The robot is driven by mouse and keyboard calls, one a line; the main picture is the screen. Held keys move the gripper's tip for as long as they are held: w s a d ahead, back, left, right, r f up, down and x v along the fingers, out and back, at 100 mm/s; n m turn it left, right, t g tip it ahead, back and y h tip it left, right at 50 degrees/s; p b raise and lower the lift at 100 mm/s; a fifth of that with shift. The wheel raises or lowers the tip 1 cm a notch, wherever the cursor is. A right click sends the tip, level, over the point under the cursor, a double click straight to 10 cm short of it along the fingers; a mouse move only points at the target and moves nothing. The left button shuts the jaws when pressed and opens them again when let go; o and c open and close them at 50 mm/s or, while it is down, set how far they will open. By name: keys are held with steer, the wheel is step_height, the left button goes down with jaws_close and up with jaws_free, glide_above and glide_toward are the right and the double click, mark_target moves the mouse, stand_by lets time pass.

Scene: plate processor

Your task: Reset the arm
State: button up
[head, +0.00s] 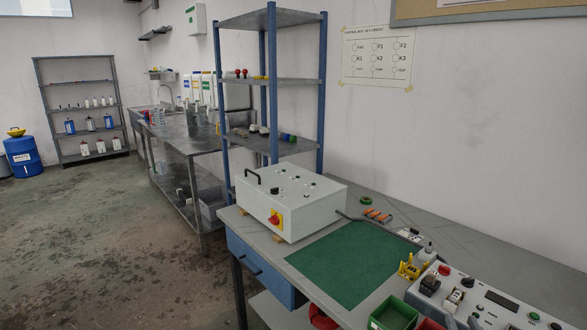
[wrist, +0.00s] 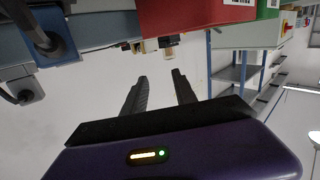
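My gripper (wrist: 161,75) shows in the wrist view with its two dark fingers apart. Pale wall shows between them and nothing is held. The wrist view appears upside down, with the bench edge along its top. A red bin (wrist: 190,14) and a green bin (wrist: 268,9) are above the fingertips in that picture. A small pale and brown piece (wrist: 169,45) shows just past the fingertips; I cannot tell what it is or how far away it is. My arm and gripper do not show in the head view.
The workbench holds a white control box (head: 289,199) with a red switch, a bare green mat (head: 348,260), a green bin (head: 394,315) and a button panel (head: 497,305). A blue-post shelf (head: 272,80) stands behind. Open floor (head: 95,240) lies to the left.

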steer(key=s+a+n+y, duration=0.1)
steer(key=s+a, duration=0.5)
steer(key=s, duration=0.8)
steer(key=s+a+g+y, duration=0.1)
steer(key=s+a, duration=0.5)
steer(key=s, duration=0.8)
steer(key=s+a+n+y, duration=0.1)
steer(key=s+a, duration=0.5)
steer(key=s, duration=0.8)
steer(key=shift+r+n+g+y, duration=0.3)
steer(key=shift+r+y, duration=0.05)
steer(key=shift+y, duration=0.35)
